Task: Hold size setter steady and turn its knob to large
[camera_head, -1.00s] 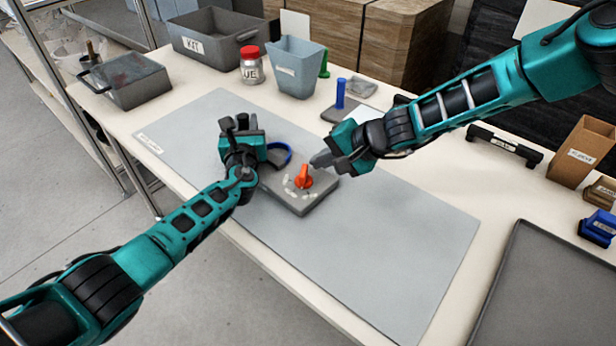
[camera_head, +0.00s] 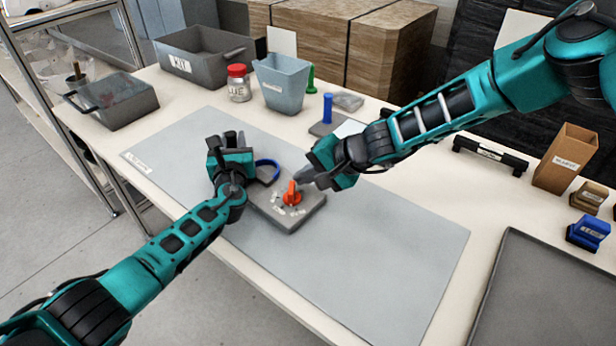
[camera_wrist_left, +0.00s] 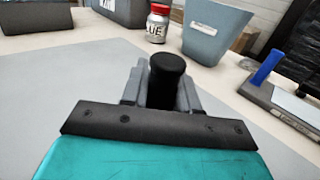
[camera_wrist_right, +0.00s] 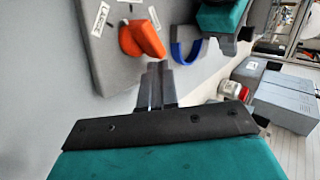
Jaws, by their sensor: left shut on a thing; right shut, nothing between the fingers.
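The size setter is a grey block (camera_head: 300,215) lying on the grey mat. It has an orange knob (camera_head: 291,193) on top, pale markings around it and a blue arc (camera_head: 268,169) near its far left end. My left gripper (camera_head: 231,140) is at that end, shut on a black round post (camera_wrist_left: 166,80). My right gripper (camera_head: 302,177) is shut and empty, its tips just beyond the knob in the head view. In the right wrist view the tips (camera_wrist_right: 157,75) are beside the orange knob (camera_wrist_right: 141,40); I cannot tell whether they touch.
A grey-blue bin (camera_head: 285,85), a red-capped jar (camera_head: 239,84) and a grey KIT box (camera_head: 200,52) stand at the back. A blue peg (camera_head: 327,108) stands behind my right gripper. A dark tray (camera_head: 545,290) lies at right. The mat's front (camera_head: 370,270) is clear.

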